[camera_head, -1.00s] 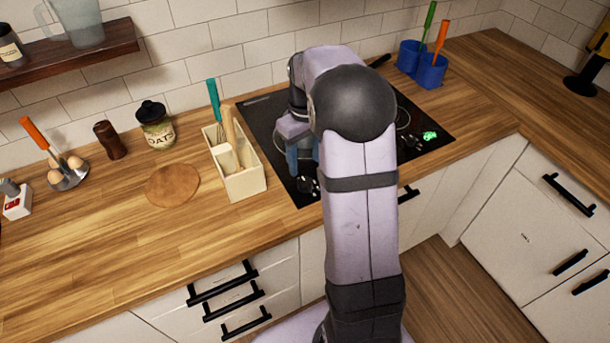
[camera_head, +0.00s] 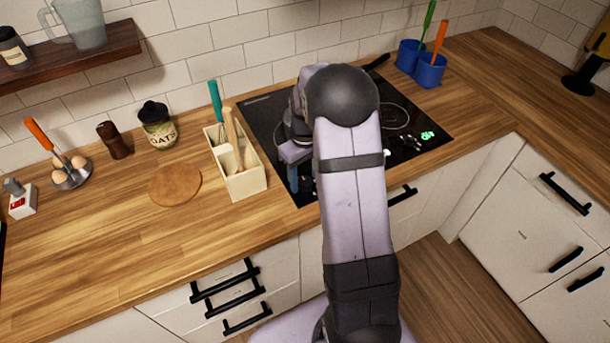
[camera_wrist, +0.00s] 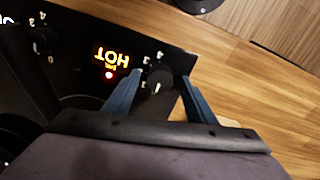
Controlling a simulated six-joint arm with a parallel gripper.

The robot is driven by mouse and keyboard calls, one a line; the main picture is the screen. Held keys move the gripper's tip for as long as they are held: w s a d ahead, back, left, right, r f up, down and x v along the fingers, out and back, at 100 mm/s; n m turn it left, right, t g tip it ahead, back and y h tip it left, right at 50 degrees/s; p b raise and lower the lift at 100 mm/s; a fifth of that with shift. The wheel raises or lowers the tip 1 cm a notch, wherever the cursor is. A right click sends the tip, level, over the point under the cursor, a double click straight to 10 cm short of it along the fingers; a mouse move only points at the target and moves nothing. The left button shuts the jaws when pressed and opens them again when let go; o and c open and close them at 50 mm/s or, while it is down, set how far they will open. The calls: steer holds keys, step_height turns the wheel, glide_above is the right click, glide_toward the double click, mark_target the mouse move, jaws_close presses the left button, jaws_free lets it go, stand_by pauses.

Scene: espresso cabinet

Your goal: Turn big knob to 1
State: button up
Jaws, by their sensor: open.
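A black round knob (camera_wrist: 159,75) with white numerals around it, a 4 and a 3 readable, sits near the cooktop's edge in the wrist view. My gripper (camera_wrist: 159,82) is open, its two blue fingers to either side of this knob with a gap on each side. A second black knob (camera_wrist: 42,38) with 0, 3 and 4 readable is at the upper left. I cannot tell for sure which is the big knob. In the head view my gripper (camera_head: 294,178) is over the front left of the black cooktop (camera_head: 262,118); my arm hides much of it.
A lit HOT sign (camera_wrist: 112,57) with a red light is beside the nearer knob. A cream utensil box (camera_head: 245,180) stands just left of the cooktop.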

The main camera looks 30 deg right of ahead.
steer(key=c, duration=1)
steer(key=shift+c, duration=0.2)
steer(key=shift+m, duration=0.4)
steer(key=m, duration=0.3)
steer(key=shift+w+m, duration=0.1)
steer(key=shift+m, duration=1.9)
steer(key=o, duration=1)
steer(key=shift+o, duration=0.2)
